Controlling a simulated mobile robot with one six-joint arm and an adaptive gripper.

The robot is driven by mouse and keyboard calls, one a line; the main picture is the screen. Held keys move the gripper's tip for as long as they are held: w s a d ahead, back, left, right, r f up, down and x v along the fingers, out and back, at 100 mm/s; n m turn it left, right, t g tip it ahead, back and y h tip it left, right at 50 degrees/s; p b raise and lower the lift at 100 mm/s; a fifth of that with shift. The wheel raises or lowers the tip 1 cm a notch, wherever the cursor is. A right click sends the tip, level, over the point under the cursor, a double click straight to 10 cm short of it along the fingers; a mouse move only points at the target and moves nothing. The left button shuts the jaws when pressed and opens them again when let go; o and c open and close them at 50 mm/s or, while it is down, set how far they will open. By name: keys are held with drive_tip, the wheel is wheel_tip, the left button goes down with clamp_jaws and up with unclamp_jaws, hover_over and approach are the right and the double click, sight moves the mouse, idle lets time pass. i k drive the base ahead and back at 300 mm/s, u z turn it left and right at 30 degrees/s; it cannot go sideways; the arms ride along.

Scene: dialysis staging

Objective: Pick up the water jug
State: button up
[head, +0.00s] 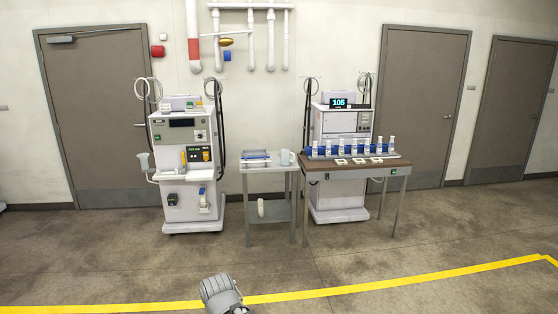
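A pale grey-white jug (287,157) with a handle stands upright on the top of a small grey metal stand (276,168), at its right end. It is the only thing in view that looks like the water jug. Nothing of mine touches it. Only a grey rounded part of my arm shows at the bottom edge, well in front of the stand and low. My gripper's fingers cannot be seen.
A blue-and-white tray (256,156) lies left of the jug. Dialysis machines (187,160) (340,130) stand left and behind right. A brown table (350,169) with blue-and-white bottles (345,149) stands right. Open floor with a yellow line (390,287) lies in front.

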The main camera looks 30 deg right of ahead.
sight(285, 153)
drive_tip(key=k, duration=1.35)
drive_tip(key=z, duration=0.35)
drive_tip(key=i, duration=0.85)
drive_tip(key=z, duration=0.85)
drive_tip(key=i, duration=0.8)
drive_tip(key=z, duration=0.5)
drive_tip(key=i, duration=0.9)
drive_tip(key=z, duration=0.15)
